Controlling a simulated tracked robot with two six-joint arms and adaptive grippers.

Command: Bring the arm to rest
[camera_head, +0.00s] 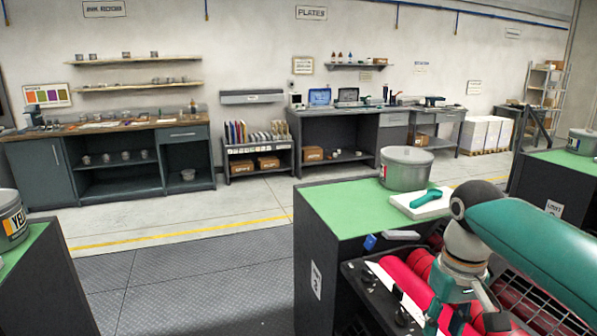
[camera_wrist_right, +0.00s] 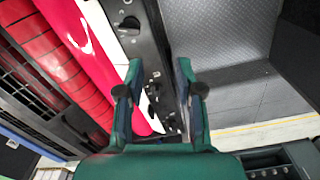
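My right arm (camera_head: 530,240) comes in from the right and bends down over the ink unit, above its red rollers (camera_head: 410,293). The right gripper (camera_head: 465,318) is low in the head view, partly cut off by the lower edge. In the right wrist view its two fingers stand apart with nothing between them (camera_wrist_right: 160,72). Below them are the dark panel with black knobs (camera_wrist_right: 128,25) and a glossy red roller (camera_wrist_right: 88,40). Whether a finger touches the unit cannot be told. My left arm and gripper are not in view.
A grey can (camera_head: 406,170) and a teal tool (camera_head: 426,198) on a white block stand on the unit's green top (camera_head: 340,210). A yellow-labelled can (camera_head: 12,222) is at the left edge, another can (camera_head: 582,142) at the right. The floor (camera_head: 190,285) between units is clear.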

